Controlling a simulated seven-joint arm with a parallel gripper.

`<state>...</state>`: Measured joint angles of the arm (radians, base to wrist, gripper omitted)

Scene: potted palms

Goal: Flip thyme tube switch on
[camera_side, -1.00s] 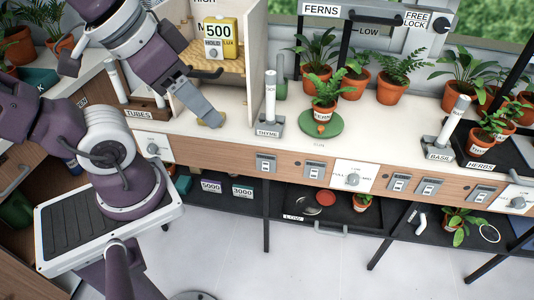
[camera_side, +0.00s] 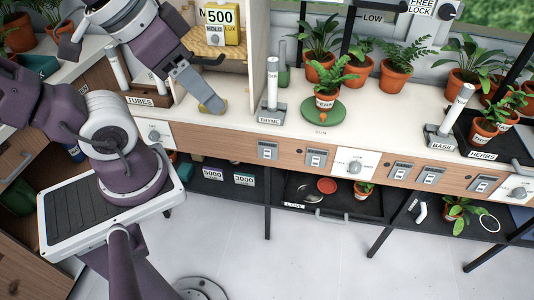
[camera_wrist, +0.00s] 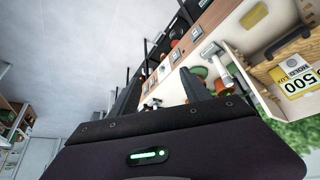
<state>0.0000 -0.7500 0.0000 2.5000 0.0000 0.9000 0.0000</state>
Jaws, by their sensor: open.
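The thyme tube (camera_side: 272,77) stands upright, white, in a grey holder labelled THYME (camera_side: 270,114) on the bench. Below it on the wooden front edge is a small grey switch plate (camera_side: 267,150); a second switch plate (camera_side: 316,157) sits to its right. Their lettering and lever positions are too small to read. My gripper (camera_side: 212,106) is left of the thyme holder, near the bench's front edge, apart from the holder and both plates. It is open and empty. In the wrist view its two dark fingers (camera_wrist: 162,94) point towards the bench front.
A cabinet with a yellow 500 LUX box (camera_side: 218,27) stands behind my gripper. A fern pot (camera_side: 325,101) sits on a green disc right of the thyme holder. A knob panel (camera_side: 154,134) is on the front at left, another (camera_side: 355,163) at right. The lower shelf is below.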

